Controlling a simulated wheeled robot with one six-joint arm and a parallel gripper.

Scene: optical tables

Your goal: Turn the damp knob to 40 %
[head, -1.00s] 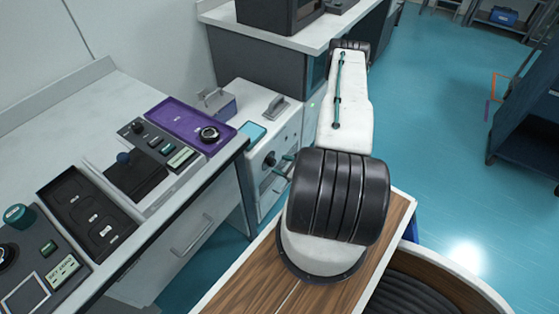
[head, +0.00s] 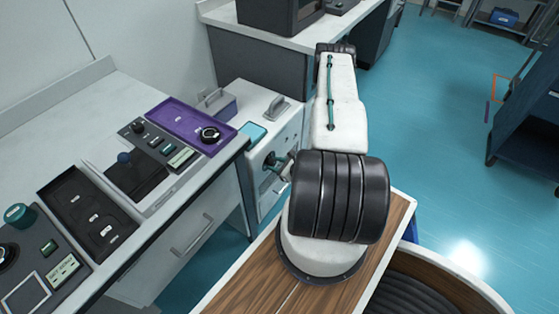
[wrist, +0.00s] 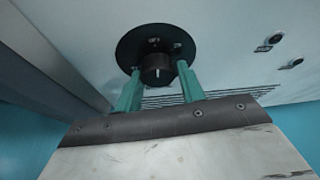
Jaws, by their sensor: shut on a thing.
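A black round knob (wrist: 156,68) sits on a black dial disc (wrist: 150,44) on the white cabinet's front. A pale pointer line shows on the knob, and small pale marks show on the disc, too small to read. My gripper (wrist: 160,74) has its two green fingers on either side of the knob, shut on it. In the head view, my gripper (head: 276,163) meets the cabinet front (head: 261,185) at the knob, which is largely hidden there by the fingers.
Two small dark controls (wrist: 276,38) (wrist: 297,62) sit right of the dial, with vent slots below it. A bench with a purple tray (head: 180,120) and control boxes stands to the left. Another bench stands behind; open blue floor (head: 440,130) lies right.

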